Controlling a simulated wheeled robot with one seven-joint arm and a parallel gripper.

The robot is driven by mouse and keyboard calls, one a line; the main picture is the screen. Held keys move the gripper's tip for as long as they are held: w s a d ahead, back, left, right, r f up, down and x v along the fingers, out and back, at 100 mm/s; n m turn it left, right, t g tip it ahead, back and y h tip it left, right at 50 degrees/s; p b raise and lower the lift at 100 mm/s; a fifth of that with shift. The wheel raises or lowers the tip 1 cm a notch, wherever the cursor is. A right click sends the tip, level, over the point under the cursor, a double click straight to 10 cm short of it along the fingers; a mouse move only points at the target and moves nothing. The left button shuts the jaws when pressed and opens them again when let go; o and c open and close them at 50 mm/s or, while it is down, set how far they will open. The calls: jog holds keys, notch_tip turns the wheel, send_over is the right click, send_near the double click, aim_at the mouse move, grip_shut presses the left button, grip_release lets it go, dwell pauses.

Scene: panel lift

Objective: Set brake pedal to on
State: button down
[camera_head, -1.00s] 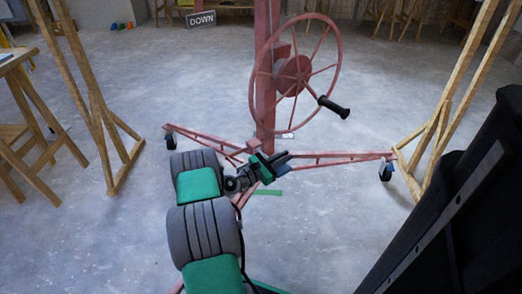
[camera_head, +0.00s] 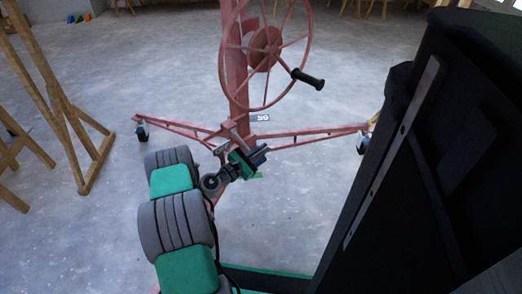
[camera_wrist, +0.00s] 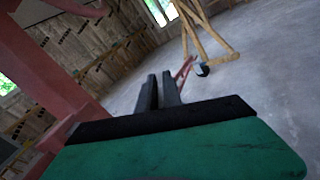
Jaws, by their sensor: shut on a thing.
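The red panel lift's column (camera_head: 236,75) stands on low spread legs (camera_head: 310,138), with a spoked wheel (camera_head: 265,48) and black crank handle (camera_head: 308,78) above. My gripper (camera_head: 262,153) is low, just in front of the column's foot. A small grey bar (camera_head: 222,147) shows beside it at the foot. I cannot tell whether this is the brake pedal. In the wrist view, the black fingers (camera_wrist: 160,91) are close together. What lies between them cannot be made out. The red column (camera_wrist: 45,75) is at left there.
A large black panel-like shape (camera_head: 420,170) fills the right side. Wooden trestle legs (camera_head: 60,100) stand at left. Casters sit at the leg ends, one at left (camera_head: 142,130). A small numbered tag (camera_head: 260,117) is beside the column. Bare concrete floor surrounds the lift.

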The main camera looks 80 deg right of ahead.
jog(key=shift+s+a+f+y, duration=0.15)
jog(key=shift+s+a+f, duration=0.1)
jog(key=shift+f, duration=0.2)
jog(key=shift+s+a+f+y, duration=0.15)
jog(key=shift+s+f, duration=0.05)
jog(key=shift+f, duration=0.25)
jog(key=c, duration=1.8)
grip_release()
jog(key=shift+o, duration=0.9)
jog(key=shift+d, duration=0.1)
jog(key=shift+o, duration=0.5)
jog(key=shift+w+d+r, duration=0.1)
jog(key=shift+w+r, duration=0.1)
jog(key=shift+w+r, duration=0.15)
jog(key=v, duration=0.5)
jog(key=shift+b+v, duration=0.4)
jog(key=shift+v, duration=0.95)
